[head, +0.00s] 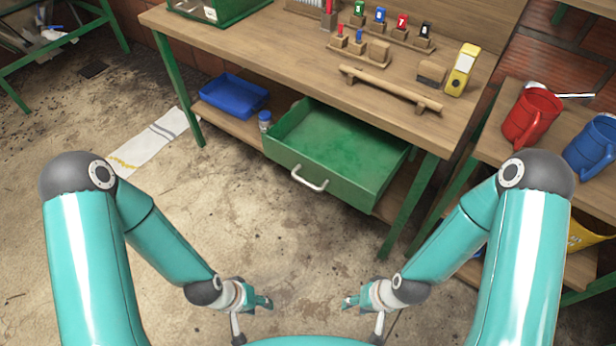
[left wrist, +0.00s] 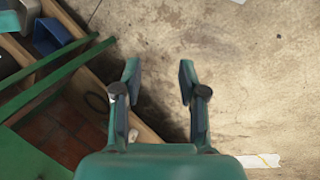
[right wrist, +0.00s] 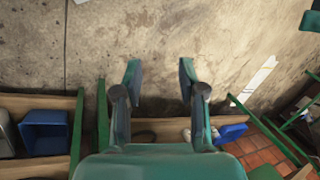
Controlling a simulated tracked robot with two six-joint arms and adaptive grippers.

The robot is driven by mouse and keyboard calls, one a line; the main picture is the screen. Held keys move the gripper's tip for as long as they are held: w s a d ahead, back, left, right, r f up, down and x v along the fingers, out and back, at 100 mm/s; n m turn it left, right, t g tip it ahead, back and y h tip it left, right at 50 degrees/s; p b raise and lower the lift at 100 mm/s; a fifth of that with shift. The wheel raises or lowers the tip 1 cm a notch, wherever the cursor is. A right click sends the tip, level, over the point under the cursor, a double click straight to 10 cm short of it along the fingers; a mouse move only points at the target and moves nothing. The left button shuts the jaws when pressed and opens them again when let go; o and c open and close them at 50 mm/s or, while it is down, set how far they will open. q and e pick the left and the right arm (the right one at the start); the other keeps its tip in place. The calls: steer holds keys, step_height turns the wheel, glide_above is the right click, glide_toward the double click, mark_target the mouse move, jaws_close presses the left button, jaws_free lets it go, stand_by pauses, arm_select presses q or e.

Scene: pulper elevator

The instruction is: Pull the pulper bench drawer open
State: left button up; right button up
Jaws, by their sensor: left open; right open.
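The pulper bench (head: 240,45) is a wooden table with green legs. Its green drawer (head: 340,143) is open under the bench top, pulled well out, and its inside looks empty. A pale curved handle (head: 310,180) is on the drawer front. My left gripper (head: 266,302) is open and empty, low in front of the drawer and apart from the handle. It is also open in the left wrist view (left wrist: 159,68), above bare floor. My right gripper (head: 350,302) is open and empty, also apart from the handle, and shows open in the right wrist view (right wrist: 158,68).
A blue tray (head: 233,95) and a small jar (head: 265,120) sit on the lower shelf (head: 222,117), left of the drawer. A side table at right holds a red mug (head: 532,117) and a blue mug (head: 590,147). The stained floor before the drawer is clear.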

arm_select(q)
steer(key=shift+s+a, duration=0.1)
arm_select(e)
steer(key=shift+a, duration=0.1)
arm_select(q)
steer(key=o, duration=0.3)
steer(key=shift+f, duration=0.1)
steer(key=o, duration=0.5)
step_height(320, 180, down, 8)
steer(key=b, duration=0.7)
steer(key=shift+r+b, duration=0.2)
steer(key=shift+b, duration=0.2)
steer(key=shift+c, duration=0.2)
step_height(320, 180, down, 23)
steer(key=b, duration=2.3)
arm_select(e)
steer(key=n+t+h, duration=0.1)
steer(key=n+t, duration=1.5)
steer(key=n, duration=0.4)
glide_toward(307, 182)
steer(key=f+v, duration=0.1)
steer(key=v, duration=0.5)
steer(key=p+x, duration=0.6)
steer(key=x, duration=0.9)
arm_select(q)
step_height(307, 182, up, 6)
steer(key=shift+r, duration=0.15)
arm_select(e)
steer(key=shift+w+a, duration=0.15)
steer(key=shift+w, duration=0.45)
